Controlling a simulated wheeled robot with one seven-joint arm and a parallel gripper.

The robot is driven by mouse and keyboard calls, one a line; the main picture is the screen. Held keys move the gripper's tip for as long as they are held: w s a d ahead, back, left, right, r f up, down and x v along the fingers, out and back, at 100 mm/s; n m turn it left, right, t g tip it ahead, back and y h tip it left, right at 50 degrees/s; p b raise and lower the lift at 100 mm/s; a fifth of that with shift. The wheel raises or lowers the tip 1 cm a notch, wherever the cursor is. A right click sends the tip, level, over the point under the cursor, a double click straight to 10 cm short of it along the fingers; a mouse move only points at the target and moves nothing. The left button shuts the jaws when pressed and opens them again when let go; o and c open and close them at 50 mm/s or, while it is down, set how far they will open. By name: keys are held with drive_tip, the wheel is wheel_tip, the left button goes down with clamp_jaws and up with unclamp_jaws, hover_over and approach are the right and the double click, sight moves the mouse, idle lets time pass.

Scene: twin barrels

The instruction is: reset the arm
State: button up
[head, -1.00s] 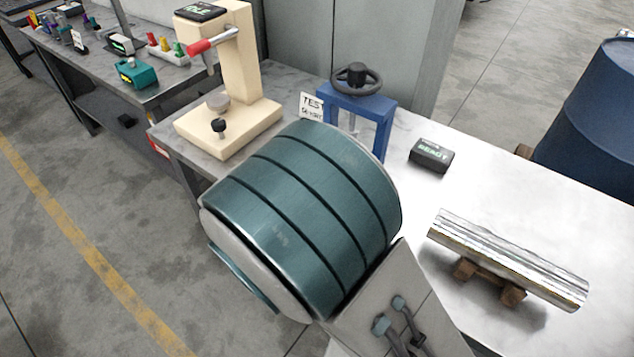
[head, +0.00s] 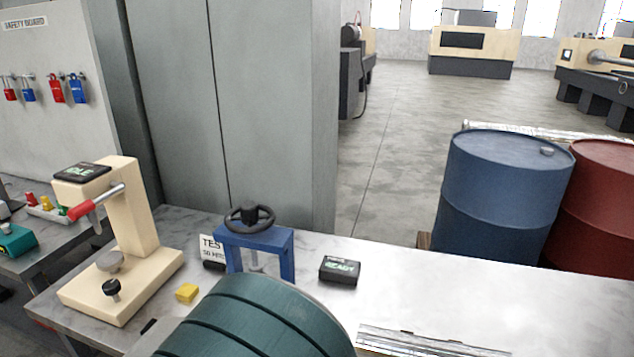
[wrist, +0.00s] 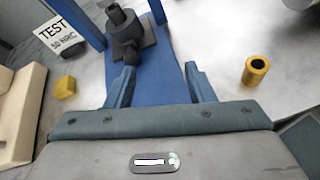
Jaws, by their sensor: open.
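My arm's thick teal link (head: 255,325) fills the bottom middle of the head view, in front of the bench; my gripper is hidden there. In the wrist view my gripper (wrist: 157,78) is open, its two blue-grey fingers apart. Nothing is held between them. Past the fingertips is the base of the blue press (wrist: 168,60), with a dark grey part (wrist: 127,38) on it. In the head view the blue press (head: 252,238), with a black handwheel on top, stands upright just behind my arm.
A cream hardness tester (head: 135,225) stands left, with a yellow block (head: 187,292) beside it. A READY box (head: 340,270) is right of the press. A metal bar (head: 420,345) lies at the bottom edge. A brass cylinder (wrist: 256,70) shows right in the wrist view. Blue (head: 505,195) and red (head: 600,205) barrels stand beyond.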

drive_tip(key=w+d+r+m+g+h, duration=0.1)
drive_tip(key=d+r+m+g, duration=0.15)
drive_tip(key=d+m, duration=0.55)
drive_tip(key=d+r+m+g+h, duration=0.1)
drive_tip(key=d+m+g, duration=0.3)
drive_tip(key=d, duration=0.8)
drive_tip(key=s+d+r+m+g+y, duration=0.1)
drive_tip(key=s+d+r+m+y, duration=0.1)
drive_tip(key=s+d+m, duration=0.3)
drive_tip(key=s+d+r+m+g+y, duration=0.1)
drive_tip(key=s+d+r+m+y, duration=0.2)
drive_tip(key=s+d+m, duration=0.2)
drive_tip(key=d+m, duration=0.3)
drive_tip(key=m, duration=0.4)
drive_tip(key=shift+s+d+m+y, duration=0.15)
drive_tip(key=shift+s+m+y, duration=0.15)
drive_tip(key=shift+s+y, duration=0.1)
